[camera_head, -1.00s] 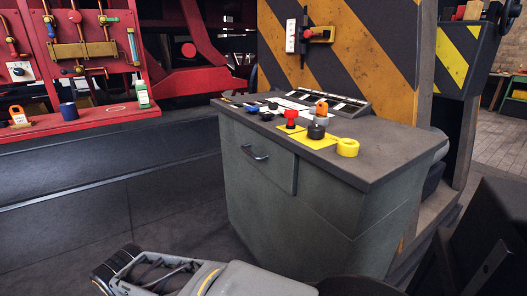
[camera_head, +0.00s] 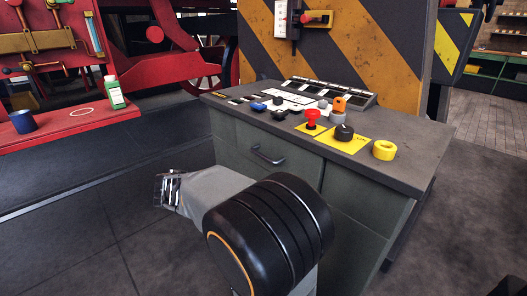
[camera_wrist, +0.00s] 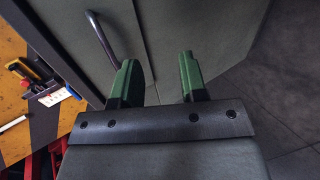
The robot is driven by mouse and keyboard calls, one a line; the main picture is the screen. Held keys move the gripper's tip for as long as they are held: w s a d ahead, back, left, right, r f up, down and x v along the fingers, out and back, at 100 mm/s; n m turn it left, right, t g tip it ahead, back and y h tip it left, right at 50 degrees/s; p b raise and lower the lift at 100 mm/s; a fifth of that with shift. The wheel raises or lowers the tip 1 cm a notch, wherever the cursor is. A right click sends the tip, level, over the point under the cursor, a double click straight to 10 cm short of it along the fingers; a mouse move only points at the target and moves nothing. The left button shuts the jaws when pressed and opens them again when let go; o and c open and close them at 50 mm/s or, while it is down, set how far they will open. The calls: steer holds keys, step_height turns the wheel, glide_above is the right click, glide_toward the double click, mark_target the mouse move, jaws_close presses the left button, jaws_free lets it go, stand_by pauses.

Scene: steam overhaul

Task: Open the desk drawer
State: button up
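The grey-green desk (camera_head: 350,196) stands in the middle of the head view. Its drawer (camera_head: 236,137) is shut and has a dark curved handle (camera_head: 268,157). In the wrist view the handle (camera_wrist: 102,38) shows at the upper left, on the drawer front. My gripper (camera_wrist: 158,68) has two green fingers spread apart with nothing between them. The handle is beyond and to the left of the fingers, not between them. In the head view my gripper (camera_head: 167,190) is low, to the left of the handle and in front of the desk; its fingers are hard to make out.
The desk top holds a red button (camera_head: 312,117), a black knob (camera_head: 344,132), a yellow ring (camera_head: 384,150) and an orange-topped item (camera_head: 339,104). A red bench (camera_head: 65,122) with a green bottle (camera_head: 114,93) and blue mug (camera_head: 23,121) is at left.

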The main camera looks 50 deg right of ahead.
mark_target(262, 157)
steer(key=w+d+r+h, duration=0.4)
steer(key=r, duration=0.1)
steer(key=b+x, duration=0.2)
steer(key=x, duration=1.1)
steer(key=shift+s+d+f, duration=0.15)
jaws_close()
